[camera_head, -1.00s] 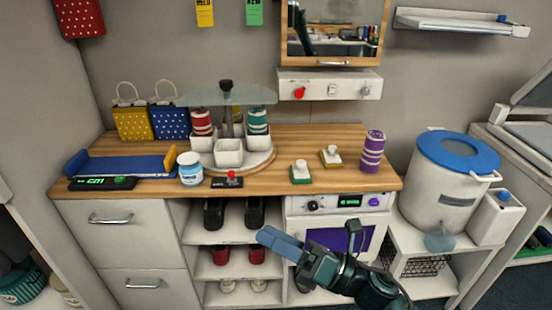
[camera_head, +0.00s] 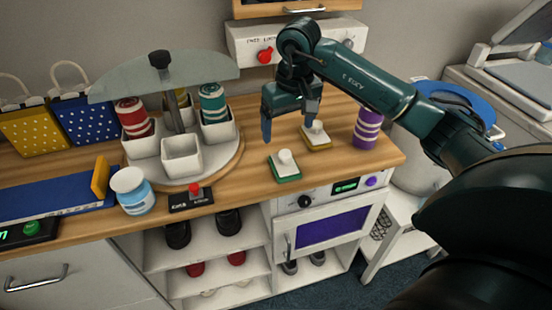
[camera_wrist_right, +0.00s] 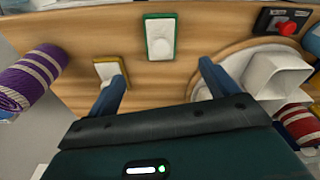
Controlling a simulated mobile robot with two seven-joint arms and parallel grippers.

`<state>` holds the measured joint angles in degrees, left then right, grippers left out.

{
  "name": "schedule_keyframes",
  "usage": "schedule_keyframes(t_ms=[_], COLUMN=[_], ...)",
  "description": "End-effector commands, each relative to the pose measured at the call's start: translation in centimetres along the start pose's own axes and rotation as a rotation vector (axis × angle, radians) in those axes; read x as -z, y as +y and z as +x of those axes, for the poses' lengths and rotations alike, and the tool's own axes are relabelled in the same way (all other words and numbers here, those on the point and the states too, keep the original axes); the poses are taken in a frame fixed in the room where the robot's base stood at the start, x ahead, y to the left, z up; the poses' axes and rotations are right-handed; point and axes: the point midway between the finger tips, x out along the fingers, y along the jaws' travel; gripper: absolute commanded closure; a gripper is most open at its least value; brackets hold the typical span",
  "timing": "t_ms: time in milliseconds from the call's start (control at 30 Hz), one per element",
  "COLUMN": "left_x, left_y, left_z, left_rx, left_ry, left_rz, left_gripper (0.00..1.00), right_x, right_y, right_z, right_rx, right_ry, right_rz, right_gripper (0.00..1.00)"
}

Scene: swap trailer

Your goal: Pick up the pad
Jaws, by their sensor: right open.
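Two small pads with white round knobs sit on the wooden counter: a green-edged pad (camera_head: 285,168) nearer the front edge and a yellow-edged pad (camera_head: 316,138) behind it to the right. My right gripper (camera_head: 289,124) is open and empty, hanging over the counter close to both pads. In the right wrist view, the green-edged pad (camera_wrist_right: 160,40) lies beyond the space between the fingers, and the yellow-edged pad (camera_wrist_right: 108,70) is by the left finger, which partly covers it. No contact with either pad is visible. My left gripper is not in view.
A purple striped roll (camera_head: 367,129) stands right of the pads. A turntable (camera_head: 231,155) with white cups is on the left, with a glass-like panel above. A red-button box (camera_head: 192,198) and a white jar (camera_head: 132,190) sit near the front edge.

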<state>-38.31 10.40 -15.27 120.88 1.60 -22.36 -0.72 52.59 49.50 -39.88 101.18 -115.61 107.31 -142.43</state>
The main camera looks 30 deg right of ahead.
Motion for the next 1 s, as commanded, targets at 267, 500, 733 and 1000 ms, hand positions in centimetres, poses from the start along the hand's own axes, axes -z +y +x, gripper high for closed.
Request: schedule_keyframes(t_ms=[267, 500, 733, 1000], left_x=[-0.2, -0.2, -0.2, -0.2], left_y=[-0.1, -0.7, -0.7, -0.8], left_z=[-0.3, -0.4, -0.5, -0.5], left_rx=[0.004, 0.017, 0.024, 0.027], left_ry=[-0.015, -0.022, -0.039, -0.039], left_rz=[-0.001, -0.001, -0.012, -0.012], left_gripper=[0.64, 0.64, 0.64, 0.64], right_x=[-0.1, -0.2, -0.5, -0.5], right_y=[-0.2, -0.2, -0.3, -0.3], right_z=[5.1, 6.8, 10.2, 11.3], right_rx=[0.006, 0.007, 0.008, 0.006], right_ry=[-0.005, -0.005, -0.005, 0.0], right_rz=[0.0, 0.001, 0.002, 0.0], right_gripper=[0.14, 0.14, 0.14, 0.14])
